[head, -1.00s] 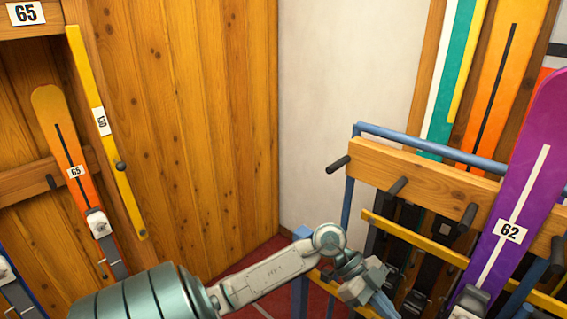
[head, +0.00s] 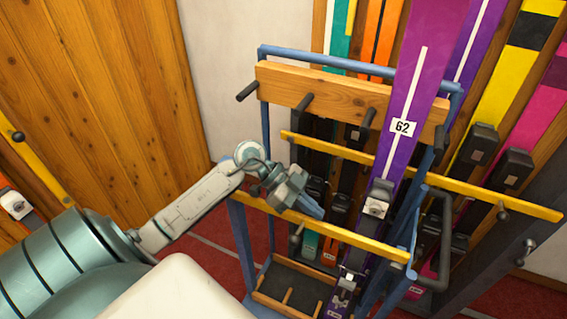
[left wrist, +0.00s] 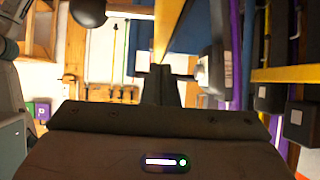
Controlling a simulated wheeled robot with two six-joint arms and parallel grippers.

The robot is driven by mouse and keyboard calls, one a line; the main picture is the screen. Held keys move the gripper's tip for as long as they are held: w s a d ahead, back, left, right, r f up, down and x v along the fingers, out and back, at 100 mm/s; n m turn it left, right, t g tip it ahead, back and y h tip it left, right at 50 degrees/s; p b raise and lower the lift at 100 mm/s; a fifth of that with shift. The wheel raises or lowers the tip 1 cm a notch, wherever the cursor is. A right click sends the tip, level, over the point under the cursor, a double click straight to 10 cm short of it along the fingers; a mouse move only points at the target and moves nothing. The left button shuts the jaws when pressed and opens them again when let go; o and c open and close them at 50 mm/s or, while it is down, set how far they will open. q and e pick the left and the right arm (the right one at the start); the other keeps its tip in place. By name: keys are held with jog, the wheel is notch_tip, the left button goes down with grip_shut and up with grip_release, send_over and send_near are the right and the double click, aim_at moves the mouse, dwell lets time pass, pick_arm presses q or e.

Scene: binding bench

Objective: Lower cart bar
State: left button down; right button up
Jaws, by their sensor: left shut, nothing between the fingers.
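The cart is a blue-framed rack (head: 240,240) with a wooden peg board (head: 330,92) across its top. A long yellow bar (head: 460,190) with a dark knob (head: 503,211) runs across it, sloping down to the right and reaching past its right side. A lower yellow bar (head: 350,240) runs along the near side. My left gripper (head: 315,208) is shut and empty, above the left part of the near bar. I cannot tell whether it touches the bar. In the left wrist view, its dark fingers (left wrist: 160,88) are together. My right gripper is out of view.
A purple ski marked 62 (head: 410,90) stands in the cart, in front of the long bar. More skis, such as a yellow one (head: 495,90), stand behind and to the right. Red floor is free left of the cart.

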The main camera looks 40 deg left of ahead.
pick_arm(q)
notch_tip(320, 180, up, 3)
jog(key=shift+a+f+p, duration=0.15)
jog(key=shift+p, duration=0.45)
jog(key=b+v, duration=0.2)
jog(key=v, duration=0.3)
jog(key=shift+w, duration=0.1)
jog(key=a+r, duration=0.1)
jog(key=r, duration=0.1)
jog(key=s+a+r+b, duration=0.1)
jog(key=r, duration=0.1)
jog(key=shift+a, duration=0.25)
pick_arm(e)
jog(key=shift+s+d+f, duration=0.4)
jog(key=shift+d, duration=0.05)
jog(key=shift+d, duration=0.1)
